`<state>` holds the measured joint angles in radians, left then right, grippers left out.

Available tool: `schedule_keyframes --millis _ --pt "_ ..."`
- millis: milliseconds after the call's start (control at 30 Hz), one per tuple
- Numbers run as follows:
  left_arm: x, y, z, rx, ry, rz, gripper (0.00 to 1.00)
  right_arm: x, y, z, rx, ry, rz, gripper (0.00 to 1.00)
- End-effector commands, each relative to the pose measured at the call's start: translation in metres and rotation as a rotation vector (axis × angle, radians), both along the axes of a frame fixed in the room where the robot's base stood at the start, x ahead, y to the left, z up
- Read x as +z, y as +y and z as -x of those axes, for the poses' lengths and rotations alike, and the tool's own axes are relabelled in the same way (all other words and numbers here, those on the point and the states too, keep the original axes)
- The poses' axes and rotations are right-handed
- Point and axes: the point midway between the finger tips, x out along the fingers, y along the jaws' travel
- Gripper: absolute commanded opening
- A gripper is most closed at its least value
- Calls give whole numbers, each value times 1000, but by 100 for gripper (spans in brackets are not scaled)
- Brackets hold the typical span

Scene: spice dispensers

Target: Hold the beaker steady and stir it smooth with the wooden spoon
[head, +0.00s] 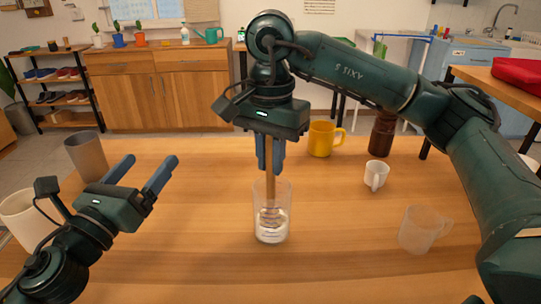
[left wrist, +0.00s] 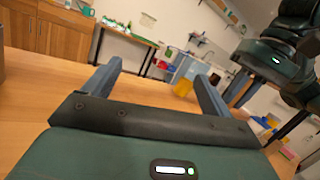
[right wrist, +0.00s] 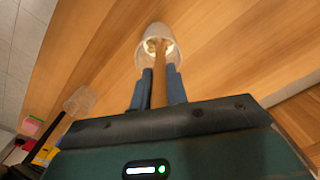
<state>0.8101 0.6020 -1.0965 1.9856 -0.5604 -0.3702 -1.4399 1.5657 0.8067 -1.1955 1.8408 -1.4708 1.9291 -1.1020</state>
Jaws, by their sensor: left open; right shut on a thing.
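The clear beaker (head: 272,212) stands upright on the table in the middle of the head view, with a whitish layer in its bottom. My right gripper (head: 271,165) is above it, shut on the wooden spoon (head: 270,187). The spoon points down into the beaker. In the right wrist view the spoon (right wrist: 159,75) runs between the fingers into the beaker (right wrist: 140,52). My left gripper (head: 146,172) is open and empty, left of the beaker and apart from it. The left wrist view shows nothing between its fingers (left wrist: 160,80).
A yellow mug (head: 321,139), a brown bottle (head: 382,135) and a white cup (head: 375,175) stand behind right. A clear jug (head: 420,229) stands at the right. A grey cup (head: 86,157) and a cream container (head: 22,216) stand at the left. The table (head: 200,245) between left gripper and beaker is clear.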

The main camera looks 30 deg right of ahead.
Motion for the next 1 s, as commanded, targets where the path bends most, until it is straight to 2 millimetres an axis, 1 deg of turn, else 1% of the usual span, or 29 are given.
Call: schedule_keyframes --millis 33,100,200,300,400,500,600,667,767,1000 --pt "-19 -16 13 -43 1 -41 85 0 0 0 0 0 0 0" --pt "-41 -35 31 -101 -7 -97 85 0 0 0 0 0 0 0" --pt "-70 -59 58 -181 -21 -165 85 0 0 0 0 0 0 0" --pt "-92 -77 82 -249 -40 -218 85 0 0 0 0 0 0 0" --pt "-109 -89 102 -303 -55 -254 85 0 0 0 0 0 0 0" --pt "-119 -96 114 -336 -66 -276 85 0 0 0 0 0 0 0" --pt "-123 -101 120 -354 -72 -285 85 0 0 0 0 0 0 0" --pt "-124 -104 120 -358 -74 -287 85 0 0 0 0 0 0 0" --pt "-123 -112 117 -358 -74 -287 85 0 0 0 0 0 0 0" --pt "-123 -144 103 -357 -74 -285 85 0 0 0 0 0 0 0"
